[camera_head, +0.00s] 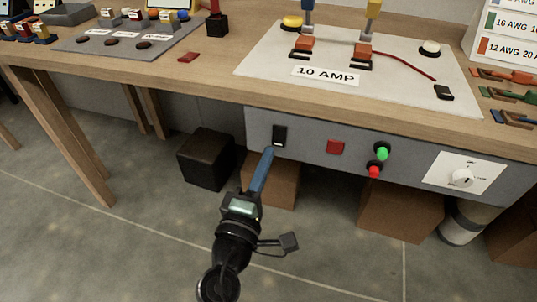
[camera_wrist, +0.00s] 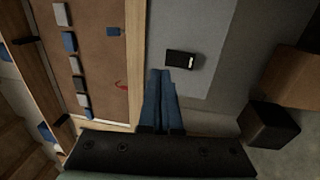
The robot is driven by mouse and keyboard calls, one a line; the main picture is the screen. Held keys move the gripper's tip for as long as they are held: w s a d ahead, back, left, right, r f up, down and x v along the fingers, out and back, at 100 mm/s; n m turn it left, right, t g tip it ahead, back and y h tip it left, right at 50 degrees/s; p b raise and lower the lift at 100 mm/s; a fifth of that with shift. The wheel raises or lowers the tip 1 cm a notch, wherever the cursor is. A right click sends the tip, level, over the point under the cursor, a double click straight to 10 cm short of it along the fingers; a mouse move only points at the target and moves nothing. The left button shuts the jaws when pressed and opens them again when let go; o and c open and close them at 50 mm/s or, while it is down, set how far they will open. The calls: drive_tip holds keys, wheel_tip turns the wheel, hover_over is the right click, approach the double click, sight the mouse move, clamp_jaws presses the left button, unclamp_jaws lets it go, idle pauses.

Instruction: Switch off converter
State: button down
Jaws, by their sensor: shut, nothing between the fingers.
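The grey converter panel (camera_head: 310,135) is mounted under the front edge of the wooden bench. At its left end is a black rocker switch (camera_head: 280,136). The switch also shows in the wrist view (camera_wrist: 181,59), dark with a small light mark. My gripper (camera_head: 268,151) has blue fingers, shut and empty, just below and left of the switch. In the wrist view the fingertips (camera_wrist: 160,72) point beside the switch; contact cannot be told.
Above the panel, the bench (camera_head: 215,75) carries a grey board (camera_head: 275,65) labelled 10 AMP with buttons and terminals. Below stand a black box (camera_head: 206,160) and brown boxes (camera_head: 271,182). Bench legs (camera_head: 70,140) are at the left. The floor around my arm is clear.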

drive_tip(key=v, duration=0.7)
drive_tip(key=shift+r, duration=0.7)
drive_tip(key=shift+s, duration=0.1)
drive_tip(key=w+d+r+m+t, duration=0.15)
drive_tip(key=r+m, duration=0.45)
drive_tip(key=r, duration=0.8)
drive_tip(key=w+d+r+m+t, duration=0.1)
drive_tip(key=d+r+m+t, duration=0.15)
drive_tip(key=r+m, duration=0.75)
drive_tip(key=s+a+r+n+t+y+p, duration=0.1)
drive_tip(key=s+r+t+y, duration=0.25)
drive_tip(key=r, duration=0.65)
drive_tip(key=s+r+n+t+y+p, duration=0.1)
drive_tip(key=s+r+t+y, duration=0.3)
drive_tip(key=r, duration=0.6)
wheel_tip(320, 180, up, 26)
drive_tip(key=g+h+p, duration=0.1)
drive_tip(key=g+p, duration=0.1)
drive_tip(key=p, duration=2.4)
drive_tip(key=shift+s+a+r, duration=0.15)
drive_tip(key=shift+s+a, duration=0.1)
drive_tip(key=shift+s, duration=0.2)
drive_tip(key=shift+g+h, duration=0.25)
